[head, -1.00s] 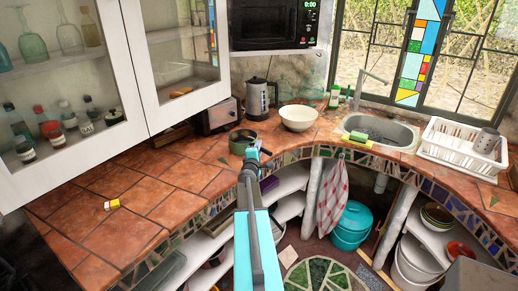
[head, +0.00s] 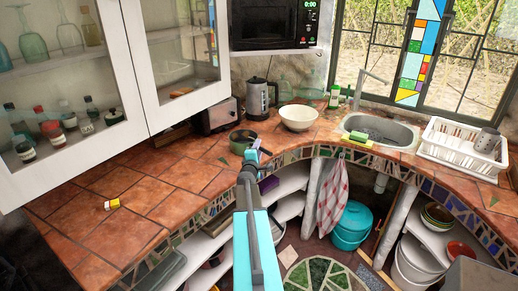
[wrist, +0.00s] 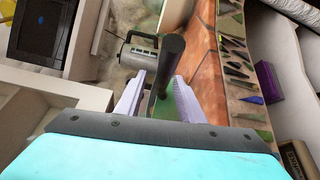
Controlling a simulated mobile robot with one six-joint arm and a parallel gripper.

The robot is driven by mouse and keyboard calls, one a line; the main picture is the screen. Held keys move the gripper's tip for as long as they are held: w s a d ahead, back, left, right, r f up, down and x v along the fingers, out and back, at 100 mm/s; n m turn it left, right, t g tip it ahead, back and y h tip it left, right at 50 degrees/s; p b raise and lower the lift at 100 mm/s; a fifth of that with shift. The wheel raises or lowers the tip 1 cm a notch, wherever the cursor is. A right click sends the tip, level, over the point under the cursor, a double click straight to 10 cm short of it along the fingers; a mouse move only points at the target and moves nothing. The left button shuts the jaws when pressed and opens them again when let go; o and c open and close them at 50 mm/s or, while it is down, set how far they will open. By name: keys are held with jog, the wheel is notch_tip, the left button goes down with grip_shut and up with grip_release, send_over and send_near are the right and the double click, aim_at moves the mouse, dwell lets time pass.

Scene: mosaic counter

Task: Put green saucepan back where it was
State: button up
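The green saucepan (head: 237,147) sits on the tiled counter, left of the white bowl, with its dark inside facing up. My gripper (head: 260,149) is at its near right side. In the wrist view the saucepan's dark handle (wrist: 171,60) stands between the two pale fingers of my gripper (wrist: 160,82). The fingers are apart, with gaps showing beside the handle, so my gripper looks open around it.
A toaster (head: 216,115), a kettle (head: 257,99) and a white bowl (head: 298,117) stand behind the saucepan. The sink (head: 395,137) and dish rack (head: 455,150) are to the right. The left counter is clear except for a small yellow and red item (head: 112,204).

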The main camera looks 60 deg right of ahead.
jog(key=v, duration=1)
jog(key=shift+b, duration=0.3)
jog(key=shift+a, duration=0.15)
jog(key=shift+s, duration=0.1)
dwell(0.5)
